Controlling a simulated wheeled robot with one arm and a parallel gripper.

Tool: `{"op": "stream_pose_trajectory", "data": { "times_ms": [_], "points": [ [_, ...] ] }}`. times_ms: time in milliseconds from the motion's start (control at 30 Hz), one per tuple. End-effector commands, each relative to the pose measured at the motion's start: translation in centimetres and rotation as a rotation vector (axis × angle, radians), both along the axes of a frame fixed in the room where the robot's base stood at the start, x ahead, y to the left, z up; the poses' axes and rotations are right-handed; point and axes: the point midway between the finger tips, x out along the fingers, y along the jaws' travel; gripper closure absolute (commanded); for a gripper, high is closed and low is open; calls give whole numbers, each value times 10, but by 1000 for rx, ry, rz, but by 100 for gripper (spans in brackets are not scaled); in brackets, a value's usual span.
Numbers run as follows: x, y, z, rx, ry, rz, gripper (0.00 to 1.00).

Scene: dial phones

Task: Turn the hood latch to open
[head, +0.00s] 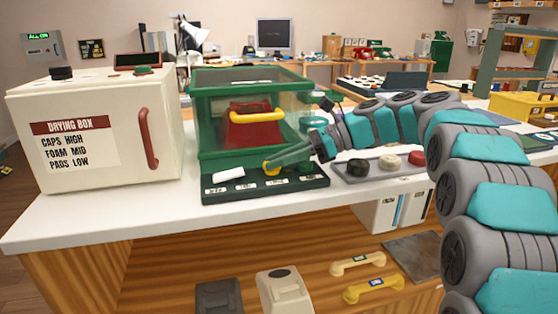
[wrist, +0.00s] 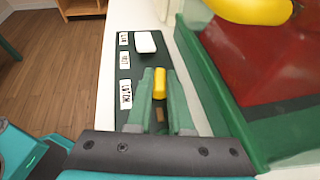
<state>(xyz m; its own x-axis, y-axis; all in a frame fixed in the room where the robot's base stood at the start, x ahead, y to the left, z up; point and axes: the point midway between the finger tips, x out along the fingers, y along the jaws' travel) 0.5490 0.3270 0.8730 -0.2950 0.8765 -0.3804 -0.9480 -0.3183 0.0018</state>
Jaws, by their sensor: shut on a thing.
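The hood (head: 203,118) is a green-framed clear box on the counter, and it looks closed. A red phone (head: 252,133) with a yellow handset (head: 257,116) sits inside. The hood latch (wrist: 160,84) is a small yellow piece on the dark label strip (wrist: 125,60) in front of the hood, beside a label that reads LATCH. My gripper (head: 274,165) reaches in from the right at the strip. Its green fingers (wrist: 160,92) are shut on the latch, one on each side. The latch's lower part is hidden between them.
A white block (wrist: 146,42) lies on the strip beyond the latch. A cream drying box (head: 100,130) with a red handle stands left of the hood. A grey tray (head: 350,176) with round caps lies to the right. Handsets (head: 372,290) lie on the shelf below.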

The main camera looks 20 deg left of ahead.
Motion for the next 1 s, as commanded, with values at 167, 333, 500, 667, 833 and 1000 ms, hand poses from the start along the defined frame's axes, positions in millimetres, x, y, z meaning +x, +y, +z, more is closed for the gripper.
{"op": "stream_pose_trajectory", "data": {
  "times_ms": [167, 333, 500, 667, 833, 1000],
  "points": [
    [5, 1, 2, 3, -5, 70, 100],
    [16, -1, 4, -5, -18, 95, 100],
    [22, -3, 7, -9, -25, 116, 100],
    [22, -2, 4, -8, -21, 148, 100],
    [17, -1, 3, -3, -15, 187, 100],
    [10, -1, 0, 1, -8, 218, 100]
  ]
}}
